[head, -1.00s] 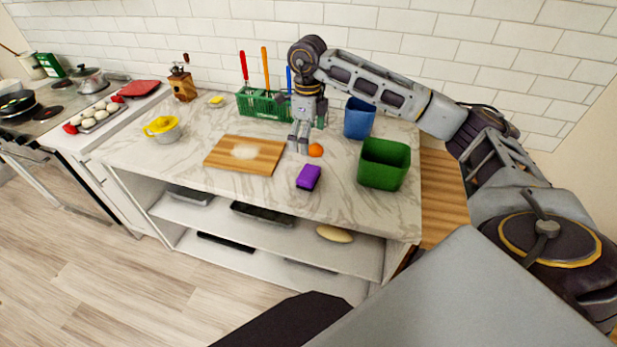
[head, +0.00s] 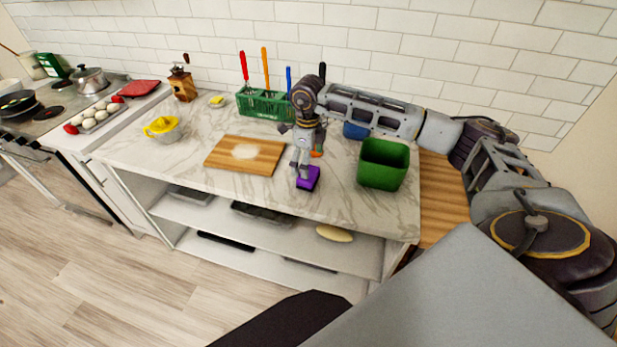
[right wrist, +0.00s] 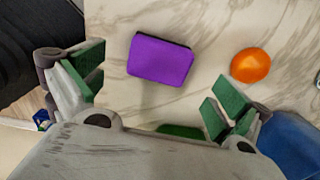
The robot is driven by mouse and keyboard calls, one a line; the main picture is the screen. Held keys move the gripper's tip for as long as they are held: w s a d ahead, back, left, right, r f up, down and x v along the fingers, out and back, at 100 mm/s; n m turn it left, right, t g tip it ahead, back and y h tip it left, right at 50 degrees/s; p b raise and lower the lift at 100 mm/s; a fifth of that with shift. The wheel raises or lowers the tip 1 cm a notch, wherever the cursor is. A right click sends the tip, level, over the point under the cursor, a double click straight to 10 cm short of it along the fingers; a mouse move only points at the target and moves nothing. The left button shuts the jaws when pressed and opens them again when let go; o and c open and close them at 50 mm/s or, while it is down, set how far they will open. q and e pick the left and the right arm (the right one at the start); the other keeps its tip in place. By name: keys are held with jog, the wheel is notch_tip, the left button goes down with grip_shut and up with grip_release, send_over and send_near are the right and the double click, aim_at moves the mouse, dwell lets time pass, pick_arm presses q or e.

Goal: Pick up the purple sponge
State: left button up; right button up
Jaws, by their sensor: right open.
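The purple sponge (head: 309,180) lies on the marble counter near its front edge, and it also shows in the right wrist view (right wrist: 160,59). My right gripper (head: 303,174) is above the sponge in the head view and covers part of it. In the right wrist view my right gripper (right wrist: 160,98) is open, its green-padded fingers wide apart. The sponge lies between and ahead of the fingers, with nothing held. My left gripper is not in view.
An orange (right wrist: 251,65) lies beside the sponge, mostly hidden by my arm in the head view. A green bin (head: 384,165) stands to the right, a blue bin (head: 356,131) behind it. A wooden cutting board (head: 225,154) lies left; a green utensil rack (head: 262,103) stands behind.

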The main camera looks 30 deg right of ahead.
jog(key=shift+f+p, duration=0.7)
jog(key=shift+f, duration=1.9)
jog(key=shift+s, duration=0.1)
jog(key=c, duration=0.9)
